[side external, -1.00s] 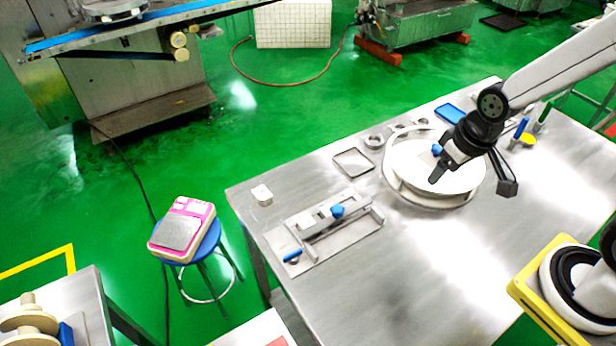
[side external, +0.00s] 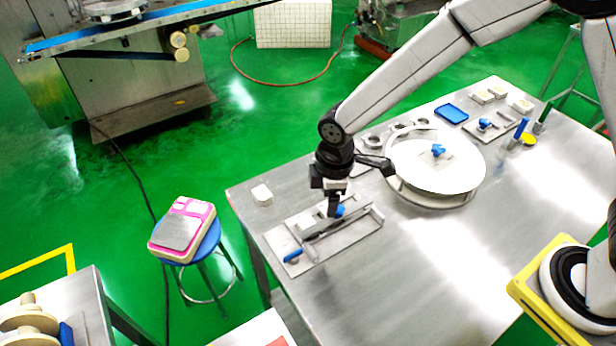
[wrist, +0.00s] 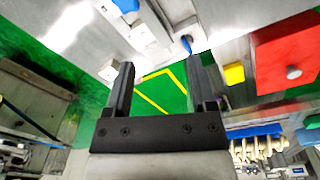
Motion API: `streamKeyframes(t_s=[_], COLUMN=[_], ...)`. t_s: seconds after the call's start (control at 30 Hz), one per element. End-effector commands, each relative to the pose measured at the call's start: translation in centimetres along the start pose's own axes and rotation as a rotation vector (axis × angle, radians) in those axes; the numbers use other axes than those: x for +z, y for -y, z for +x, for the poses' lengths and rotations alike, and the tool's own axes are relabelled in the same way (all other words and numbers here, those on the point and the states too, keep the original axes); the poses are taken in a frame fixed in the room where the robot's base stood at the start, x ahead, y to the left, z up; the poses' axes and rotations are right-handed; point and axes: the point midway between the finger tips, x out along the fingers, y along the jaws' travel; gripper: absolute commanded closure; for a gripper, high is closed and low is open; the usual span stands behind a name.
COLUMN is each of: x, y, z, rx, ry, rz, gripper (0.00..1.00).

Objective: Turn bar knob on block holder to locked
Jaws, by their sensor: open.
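The block holder (side external: 358,232) is a flat metal fixture near the table's left edge in the side view. A blue bar knob (side external: 292,255) is at its near-left end. A second blue knob (side external: 340,210) is farther along it and is partly hidden by my gripper. My gripper (side external: 334,213) points down beside this second knob, away from the bar knob; I cannot tell whether it touches anything. In the wrist view, my gripper's two fingers (wrist: 161,66) are apart with nothing held between them. A blue part (wrist: 187,44) shows beyond the fingers.
A round metal dish (side external: 425,175) with a blue knob stands right of my gripper. A small white block (side external: 262,194) lies at the table's left edge. A blue tray (side external: 451,113) and another knobbed fixture are at the back. The table's front middle is clear.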

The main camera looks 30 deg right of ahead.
Motion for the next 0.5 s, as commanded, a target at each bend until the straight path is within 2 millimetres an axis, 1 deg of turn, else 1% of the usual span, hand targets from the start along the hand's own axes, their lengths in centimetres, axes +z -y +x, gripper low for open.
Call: streamKeyframes(t_s=[0.03, 0.1, 0.2, 0.33, 0.5], x=[-1.5, -3.2, -5.3, -6.9, -7.6], y=[0.7, 1.4, 2.5, 3.5, 4.0], z=[1.0, 2.1, 3.4, 4.6, 5.1], rx=[-0.01, -0.021, -0.035, -0.046, -0.051], ry=[0.008, 0.018, 0.028, 0.036, 0.039], rz=[-0.075, -0.172, -0.29, -0.389, -0.436], gripper=[0.28, 0.28, 0.28, 0.28, 0.28])
